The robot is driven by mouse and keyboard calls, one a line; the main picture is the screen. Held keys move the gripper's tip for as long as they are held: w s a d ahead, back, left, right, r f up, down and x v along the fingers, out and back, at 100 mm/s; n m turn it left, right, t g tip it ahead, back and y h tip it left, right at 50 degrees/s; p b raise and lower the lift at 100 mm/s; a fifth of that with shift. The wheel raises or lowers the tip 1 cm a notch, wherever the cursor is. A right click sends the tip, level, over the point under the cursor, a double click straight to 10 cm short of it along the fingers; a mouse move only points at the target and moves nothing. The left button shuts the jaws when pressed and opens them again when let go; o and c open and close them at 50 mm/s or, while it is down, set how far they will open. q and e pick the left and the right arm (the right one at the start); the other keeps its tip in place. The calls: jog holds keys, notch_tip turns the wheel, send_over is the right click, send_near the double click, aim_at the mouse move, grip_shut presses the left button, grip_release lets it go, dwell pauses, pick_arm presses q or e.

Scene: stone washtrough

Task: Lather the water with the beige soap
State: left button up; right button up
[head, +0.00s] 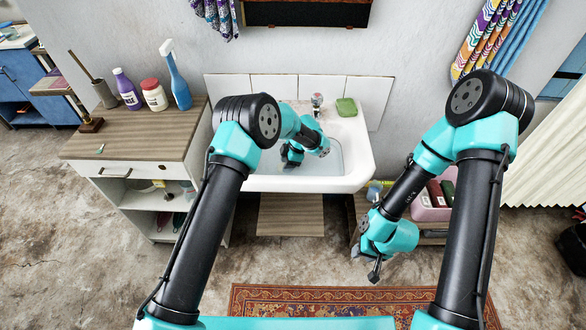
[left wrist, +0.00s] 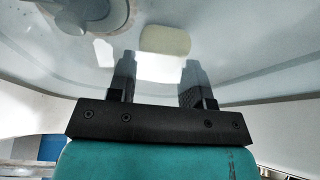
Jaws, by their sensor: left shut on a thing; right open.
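The white basin (head: 352,178) stands against the wall and holds greyish water (head: 334,160). My left gripper (head: 287,163) reaches down into the basin, low at the water. The soap is hidden in the head view. No clear foam shows on the water. My right gripper (head: 368,270) is open and empty, outside the basin at the lower right.
A green block (head: 346,107) lies on the basin's back right rim, beside the tap (head: 317,101). The wooden-topped cabinet (head: 135,135) at left carries a blue spray bottle (head: 178,80) and other containers. A pink bin (head: 428,206) stands at right.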

pick_arm(q)
jog(key=shift+s+d, duration=0.1)
jog(key=shift+d, duration=2.9)
jog(key=shift+a, duration=3)
jog(key=shift+d, duration=3)
jog(key=shift+a, duration=3)
